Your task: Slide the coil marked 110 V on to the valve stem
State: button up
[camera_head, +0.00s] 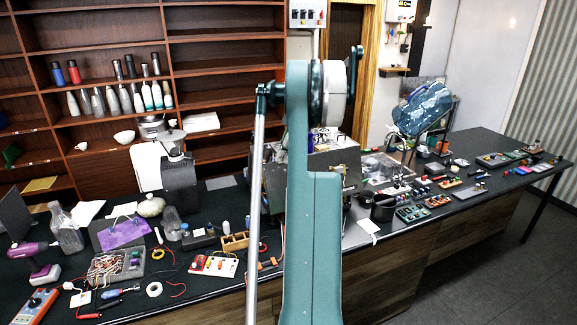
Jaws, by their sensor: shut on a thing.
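My teal arm fills the middle of the head view and hides much of the bench behind it. My gripper cannot be seen; it is outside the picture or hidden behind my arm. A metal-cased machine (337,163), which looks like the opened brewer, stands on the bench partly behind my arm. I cannot make out the valve stem on it. The coil marked 110 V cannot be picked out, and no label is readable at this size.
The dark bench (215,284) holds a white board with red parts (213,265), a wire-filled tray (118,265), a purple drill (30,250) and a dark round pot (382,208). Several small part trays lie at right. Shelves (215,62) with bottles stand behind.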

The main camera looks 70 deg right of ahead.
jog(key=w+d+f+n+p, duration=0.1)
jog(key=w+d, duration=0.6)
jog(key=w, duration=0.3)
jog(key=shift+w, duration=0.4)
jog(key=shift+a, duration=0.1)
jog(key=shift+f, duration=0.25)
jog(key=shift+f+b, duration=0.75)
jog(key=shift+f, duration=1.4)
